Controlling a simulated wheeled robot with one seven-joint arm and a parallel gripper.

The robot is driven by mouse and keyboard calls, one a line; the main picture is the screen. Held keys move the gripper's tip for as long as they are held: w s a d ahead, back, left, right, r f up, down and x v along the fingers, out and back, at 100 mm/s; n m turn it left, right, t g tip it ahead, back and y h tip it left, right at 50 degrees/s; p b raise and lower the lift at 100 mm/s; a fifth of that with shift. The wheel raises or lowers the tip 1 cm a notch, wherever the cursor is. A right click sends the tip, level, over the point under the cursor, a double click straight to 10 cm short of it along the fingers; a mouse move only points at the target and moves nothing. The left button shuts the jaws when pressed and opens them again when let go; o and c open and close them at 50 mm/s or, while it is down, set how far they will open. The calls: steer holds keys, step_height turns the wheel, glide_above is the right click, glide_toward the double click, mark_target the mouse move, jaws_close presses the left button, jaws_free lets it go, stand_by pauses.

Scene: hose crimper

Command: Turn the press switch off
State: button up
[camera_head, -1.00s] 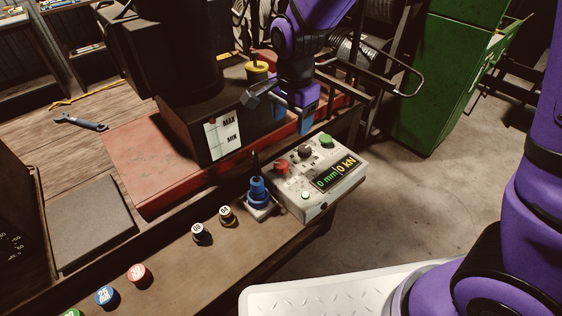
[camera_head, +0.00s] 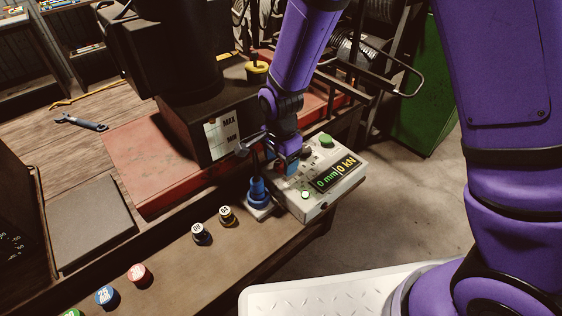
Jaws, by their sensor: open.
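The grey press control box (camera_head: 318,206) sits at the bench's front edge, its display (camera_head: 336,172) lit with "0 mm" and "0 kN". It has a green button (camera_head: 326,140) at the back right and a small pale-green lit button or lamp (camera_head: 305,195) at the front. My gripper (camera_head: 280,166) is open, fingers pointing down, over the left part of the box top. It hides the red button and most of the dark knob. I cannot tell whether the fingers touch either one, and I cannot make out which control is the switch.
A blue fitting with an upright dark rod (camera_head: 258,193) stands just left of the box, close to my gripper. Several round labelled dies, including a dark one (camera_head: 201,233), line the bench front. The black press body (camera_head: 190,125) on its red base (camera_head: 140,165) stands behind.

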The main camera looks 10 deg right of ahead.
steer(key=shift+f, duration=0.5)
steer(key=c, duration=0.9)
